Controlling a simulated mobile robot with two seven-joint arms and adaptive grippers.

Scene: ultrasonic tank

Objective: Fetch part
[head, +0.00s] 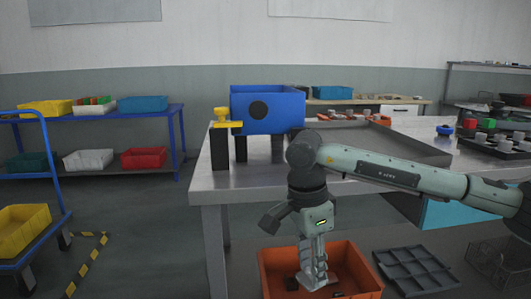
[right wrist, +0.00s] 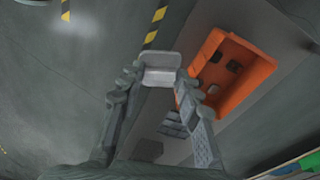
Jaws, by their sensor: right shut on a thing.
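My right gripper (head: 314,272) points down at the orange bin (head: 272,262) in the head view; it overlaps the bin in the picture. In the right wrist view its two fingers (right wrist: 158,82) are shut on a light grey metal part (right wrist: 160,66), held at the fingertips. The orange bin (right wrist: 238,88) shows there to the right of the part, with a few dark pieces (right wrist: 233,66) inside. A blue tank (head: 285,118) with a dark round spot on its front stands on the table. My left gripper is not in view.
The grey table (head: 212,184) carries a yellow-topped dark post (head: 222,135) and a wide grey tray (head: 405,145). A dark compartment tray (head: 415,270) and a wire basket (head: 495,262) are at the lower right. A blue cart (head: 55,165) stands at the left.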

